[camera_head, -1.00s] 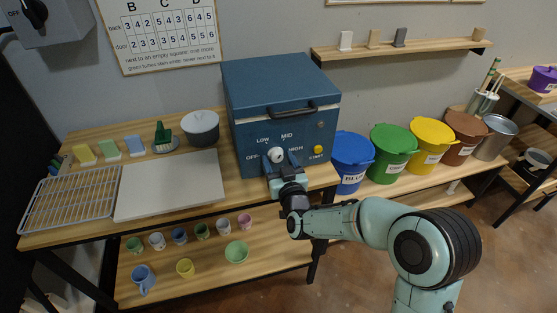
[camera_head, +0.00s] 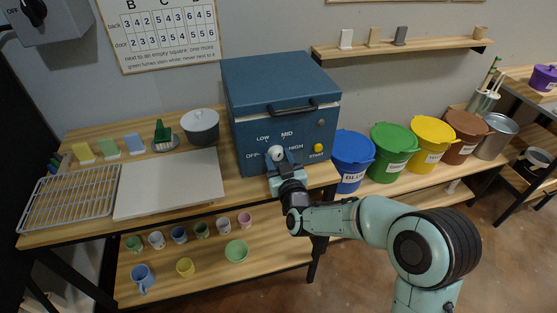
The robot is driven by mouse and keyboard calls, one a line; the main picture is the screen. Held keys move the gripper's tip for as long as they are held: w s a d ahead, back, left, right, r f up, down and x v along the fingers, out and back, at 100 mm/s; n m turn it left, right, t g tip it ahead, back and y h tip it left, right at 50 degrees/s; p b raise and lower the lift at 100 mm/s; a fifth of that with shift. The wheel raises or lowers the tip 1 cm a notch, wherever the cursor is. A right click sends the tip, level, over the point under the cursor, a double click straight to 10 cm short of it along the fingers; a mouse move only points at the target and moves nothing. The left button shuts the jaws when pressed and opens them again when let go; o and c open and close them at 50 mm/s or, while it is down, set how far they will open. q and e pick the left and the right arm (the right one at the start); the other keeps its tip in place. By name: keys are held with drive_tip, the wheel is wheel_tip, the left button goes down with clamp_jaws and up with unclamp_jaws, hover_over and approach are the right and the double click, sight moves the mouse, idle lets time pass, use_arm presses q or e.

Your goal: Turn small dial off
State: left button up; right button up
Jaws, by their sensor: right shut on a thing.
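The small dial (camera_head: 277,153) is a white knob on the front of the blue kiln (camera_head: 240,128). Labels OFF, LOW, MID and HIGH stand around it. My right gripper (camera_head: 278,160) is at the dial from the front and below, shut on it. The fingers hide part of the knob, and I cannot tell which label it points to. A yellow START button (camera_head: 319,148) sits right of the dial. My left gripper is not in view.
The kiln stands on a wooden table with a pale board (camera_head: 168,184) and a wire rack (camera_head: 68,198) at left. Small cups stand on the lower shelf. Colored buckets, the blue one (camera_head: 351,160) nearest, line a bench at right. A switch box (camera_head: 40,18) hangs at upper left.

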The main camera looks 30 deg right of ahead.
drive_tip(key=shift+n+b, duration=0.4)
drive_tip(key=shift+n, duration=0.8)
drive_tip(key=n, duration=0.2)
drive_tip(key=shift+n, duration=0.4)
drive_tip(key=n, duration=0.5)
drive_tip(key=n+p, duration=0.2)
drive_tip(key=n, duration=0.4)
drive_tip(key=shift+r+n, duration=0.15)
drive_tip(key=shift+n, duration=0.25)
drive_tip(key=n+p, duration=0.2)
drive_tip(key=n, duration=0.3)
drive_tip(key=shift+n+p, duration=0.3)
drive_tip(key=shift+n, duration=0.1)
drive_tip(key=o, duration=0.9)
drive_tip(key=shift+d, duration=0.1)
